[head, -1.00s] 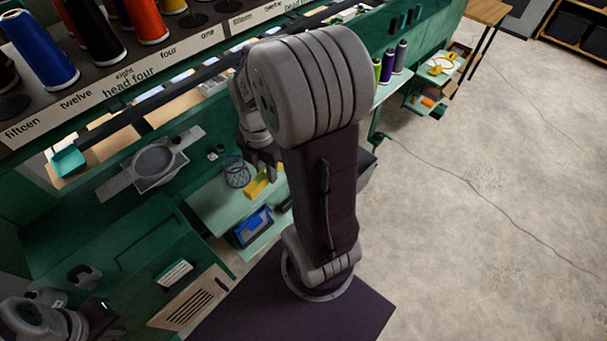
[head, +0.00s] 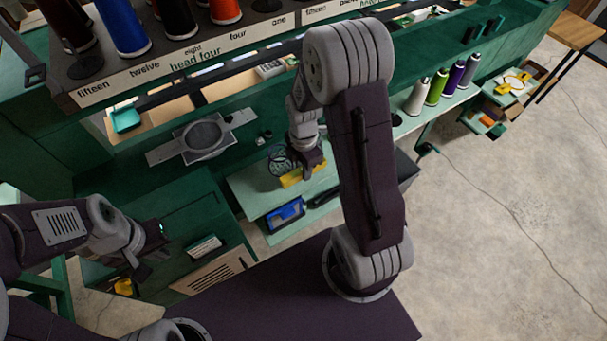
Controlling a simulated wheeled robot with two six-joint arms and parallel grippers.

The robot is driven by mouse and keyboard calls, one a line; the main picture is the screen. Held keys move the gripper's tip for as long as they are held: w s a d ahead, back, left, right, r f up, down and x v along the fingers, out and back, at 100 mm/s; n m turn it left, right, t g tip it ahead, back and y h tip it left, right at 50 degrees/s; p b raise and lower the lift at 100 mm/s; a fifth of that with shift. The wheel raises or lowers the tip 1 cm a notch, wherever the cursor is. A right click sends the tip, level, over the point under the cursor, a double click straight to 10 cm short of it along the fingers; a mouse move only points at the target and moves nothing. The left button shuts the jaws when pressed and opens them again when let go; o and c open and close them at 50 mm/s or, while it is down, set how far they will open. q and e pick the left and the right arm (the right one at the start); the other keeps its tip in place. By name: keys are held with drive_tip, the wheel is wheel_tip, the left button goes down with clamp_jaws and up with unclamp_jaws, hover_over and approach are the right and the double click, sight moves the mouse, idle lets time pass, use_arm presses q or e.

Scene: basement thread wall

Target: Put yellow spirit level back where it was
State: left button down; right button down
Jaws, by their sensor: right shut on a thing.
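The yellow spirit level (head: 291,181) shows as a short yellow block at the pale green shelf (head: 252,203), just in front of a dark wire basket (head: 281,160). My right gripper (head: 309,171) reaches down over it and is shut on it; the fingers and arm hide part of the level. I cannot tell whether the level touches the shelf. My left gripper (head: 139,268) hangs at the lower left, away from the level; its finger gap is not clear.
A blue tray (head: 286,215) sits below the shelf. A round grey plate holder (head: 203,138) is left of the basket. Thread spools (head: 122,27) stand on the upper rack, more (head: 437,88) at right. A small yellow thing (head: 123,287) shows below my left gripper. Open floor lies right.

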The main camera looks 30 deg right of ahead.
sight(303, 183)
drive_tip(key=shift+a, duration=0.15)
drive_tip(key=f, duration=0.3)
drive_tip(key=shift+s+f, duration=0.2)
drive_tip(key=shift+f, duration=0.1)
drive_tip(key=shift+w+f, duration=0.25)
drive_tip(key=shift+s+f, duration=0.15)
drive_tip(key=shift+s, duration=0.05)
drive_tip(key=c, duration=1.2)
unclamp_jaws()
drive_tip(key=shift+w, duration=0.1)
